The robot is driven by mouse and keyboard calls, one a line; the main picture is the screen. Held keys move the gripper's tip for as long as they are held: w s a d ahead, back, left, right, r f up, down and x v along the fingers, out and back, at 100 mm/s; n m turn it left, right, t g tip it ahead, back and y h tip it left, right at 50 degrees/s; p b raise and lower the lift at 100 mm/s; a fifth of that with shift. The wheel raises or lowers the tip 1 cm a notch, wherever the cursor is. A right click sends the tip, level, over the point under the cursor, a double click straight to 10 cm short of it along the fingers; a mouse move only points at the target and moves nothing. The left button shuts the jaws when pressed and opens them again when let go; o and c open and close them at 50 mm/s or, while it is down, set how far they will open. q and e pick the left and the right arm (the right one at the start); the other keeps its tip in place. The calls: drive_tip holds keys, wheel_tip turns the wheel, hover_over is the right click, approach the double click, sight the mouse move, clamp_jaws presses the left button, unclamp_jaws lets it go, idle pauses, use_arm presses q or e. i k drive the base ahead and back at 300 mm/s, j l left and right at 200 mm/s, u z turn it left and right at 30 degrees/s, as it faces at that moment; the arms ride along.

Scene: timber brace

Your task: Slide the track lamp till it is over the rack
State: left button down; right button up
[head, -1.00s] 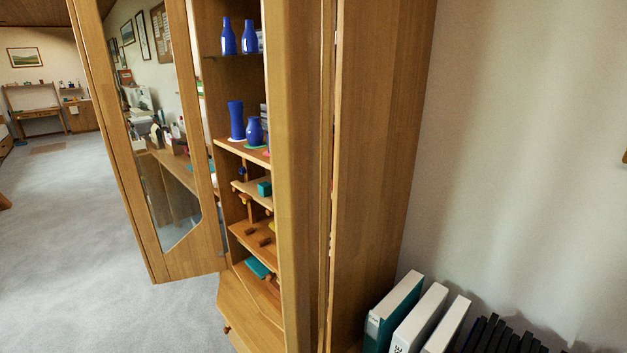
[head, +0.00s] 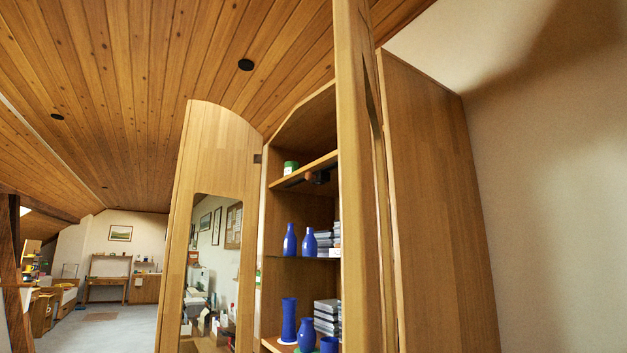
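A small dark fitting (head: 317,177) hangs under the cabinet's top shelf (head: 303,171), near its right end; it looks like the track lamp, but it is small and partly in shadow. Below it is a shelf with two blue bottles (head: 290,241) and a stack of grey boxes (head: 326,240). I cannot make out the rack in this view; the lower part of the cabinet is below the picture. Neither of my grippers shows in the head view.
The cabinet's mirrored door (head: 211,250) stands open to the left. A wooden upright edge (head: 352,200) hides the right part of the shelves. A green tin (head: 290,167) sits on the top shelf. Blue vases (head: 289,318) stand lower down. Open floor (head: 95,330) lies at left.

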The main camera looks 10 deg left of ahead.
sight(319, 178)
drive_tip(key=i+j+z, duration=0.1)
drive_tip(key=j+z, duration=0.15)
drive_tip(key=z, duration=0.2)
drive_tip(key=j+z, duration=0.25)
drive_tip(key=z, duration=0.2)
drive_tip(key=j+z, duration=0.55)
drive_tip(key=z, duration=0.3)
